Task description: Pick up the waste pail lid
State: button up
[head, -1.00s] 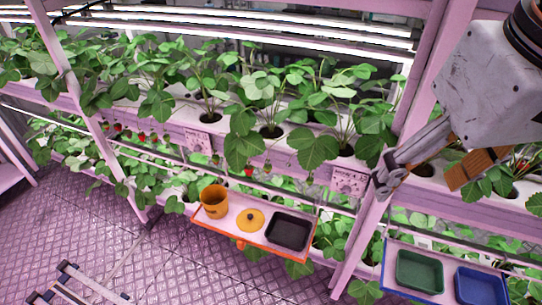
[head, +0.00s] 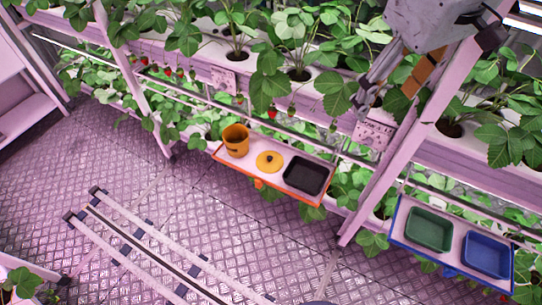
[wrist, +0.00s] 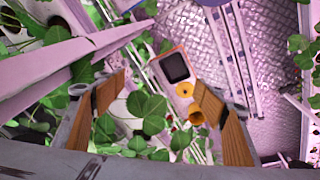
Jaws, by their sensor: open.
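The waste pail lid (head: 269,161) is a round yellow-orange disc with a dark knob. It lies flat on a small orange-rimmed shelf (head: 277,184), between the orange pail (head: 236,141) and a black tray (head: 305,177). In the wrist view, the lid (wrist: 184,89) shows in the gap between my fingers, well beyond them. My gripper (wrist: 162,108) is open and empty, its wood-coloured finger pads wide apart. In the head view, it is at the upper right, among leaves and apart from the lid.
A pink rack post (head: 392,170) stands between the lid's shelf and a blue-rimmed shelf with a green bin (head: 429,230) and a blue bin (head: 487,254). Strawberry plants (head: 300,50) crowd above. The metal floor (head: 200,220) in front holds rails (head: 150,250).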

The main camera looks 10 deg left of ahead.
jog(key=w+a+f+n, duration=0.4)
jog(key=w+a+f, duration=0.3)
jog(key=a, duration=0.1)
jog(key=n+g, duration=0.2)
jog(key=n, duration=0.6)
send_over(270, 157)
notch_tip(270, 157, down, 25)
jog(key=shift+s, duration=0.1)
jog(key=shift+f, duration=0.15)
jog(key=shift+f+b, duration=0.45)
jog(key=shift+f, duration=3.7)
jog(key=shift+f, duration=0.15)
jog(key=shift+f+b, duration=0.4)
jog(key=shift+f, duration=2.05)
jog(key=shift+c, duration=0.2)
